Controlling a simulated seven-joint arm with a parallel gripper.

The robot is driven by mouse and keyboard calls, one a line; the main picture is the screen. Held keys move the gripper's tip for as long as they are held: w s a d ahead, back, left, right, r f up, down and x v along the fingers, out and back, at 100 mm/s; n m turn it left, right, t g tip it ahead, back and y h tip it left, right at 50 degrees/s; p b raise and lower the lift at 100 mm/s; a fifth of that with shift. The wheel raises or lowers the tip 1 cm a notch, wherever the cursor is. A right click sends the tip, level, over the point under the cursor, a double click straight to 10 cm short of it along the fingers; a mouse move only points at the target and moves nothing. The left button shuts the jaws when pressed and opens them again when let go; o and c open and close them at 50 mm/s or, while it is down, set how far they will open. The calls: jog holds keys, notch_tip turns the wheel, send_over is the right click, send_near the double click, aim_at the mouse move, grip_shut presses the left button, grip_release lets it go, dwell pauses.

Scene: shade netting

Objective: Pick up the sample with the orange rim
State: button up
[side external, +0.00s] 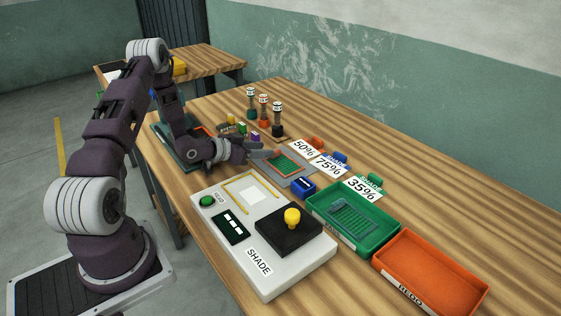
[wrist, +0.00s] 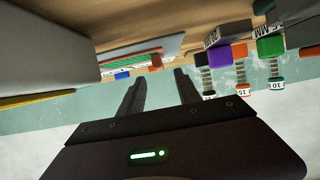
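The sample with the orange rim (side external: 288,164) is a flat green mesh piece lying on a grey plate (side external: 267,167) in the middle of the table. In the wrist view, which is upside down, its edge (wrist: 135,65) shows at a low angle beyond my fingers. My gripper (side external: 258,151) is just left of the sample in the side view, low over the table. In the wrist view my gripper (wrist: 158,76) has its two dark fingers apart with nothing between them. A contact with the sample does not show.
The white SHADE device (side external: 262,256) with a yellow knob stands in front. A green tray (side external: 386,241) holding a dark mesh sample and an orange REDO tray (side external: 440,280) lie to the right. A small blue block (side external: 303,187) sits near the plate.

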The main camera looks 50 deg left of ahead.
aim_at(278, 149)
jog(key=x, duration=0.6)
grip_shut()
